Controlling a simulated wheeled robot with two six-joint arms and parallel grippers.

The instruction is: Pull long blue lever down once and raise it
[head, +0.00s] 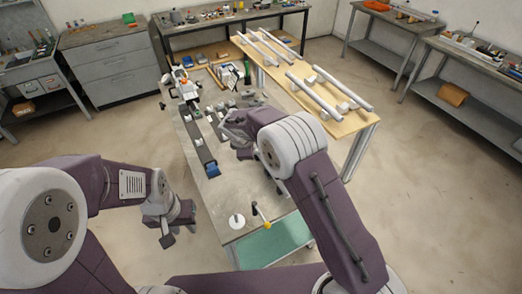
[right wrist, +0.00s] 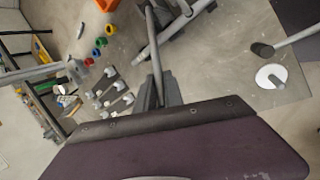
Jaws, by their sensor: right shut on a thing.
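A long dark bar (head: 196,137) with a blue end piece (head: 211,168) lies along the left side of the workbench; I cannot tell for sure whether it is the long blue lever. My right gripper (head: 236,126) is over the middle of the bench, right of the bar, partly hidden by its own wrist. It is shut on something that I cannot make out. My left gripper (head: 177,229) hangs off the bench's left side, open and empty, apart from everything. In the right wrist view, my purple arm link covers the bottom, and a dark grey rod (right wrist: 155,50) stands above it.
A wooden table (head: 300,75) with pale tubes stands to the right. Small coloured parts (right wrist: 100,43) show in the right wrist view. The floor to the left is clear.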

